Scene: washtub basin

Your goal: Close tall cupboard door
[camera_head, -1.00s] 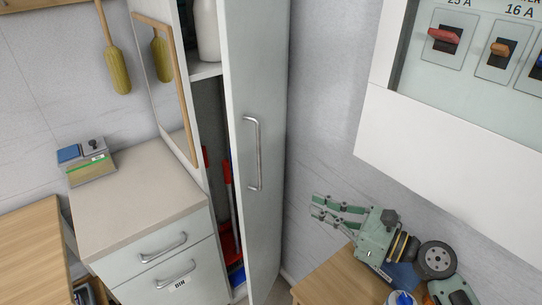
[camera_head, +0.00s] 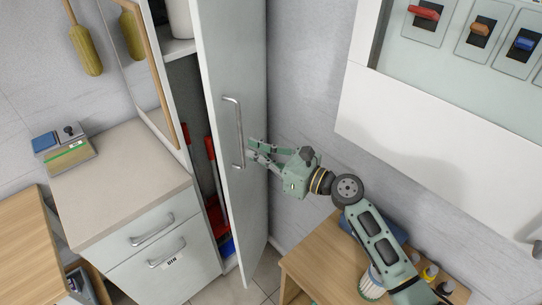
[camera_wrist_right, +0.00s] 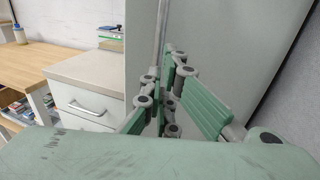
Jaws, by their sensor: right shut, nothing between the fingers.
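The tall cupboard door (camera_head: 228,70) stands open, with red and blue items visible through the gap behind it. Its vertical bar handle (camera_head: 238,135) is on the outer face. My right gripper (camera_head: 252,149) is at the door's outer face, fingertips just right of the handle. It is shut with nothing held. In the right wrist view, the fingers (camera_wrist_right: 170,82) are in front of the door panel (camera_wrist_right: 220,40), and the handle bar (camera_wrist_right: 160,30) rises just behind them. I cannot tell whether the fingers touch the door. My left gripper is out of view.
A drawer cabinet (camera_head: 125,180) with a scale (camera_head: 64,150) on top stands left of the cupboard. A wooden table (camera_head: 325,260) with bottles and a brush is under my right arm. A switch panel (camera_head: 460,85) is at the upper right.

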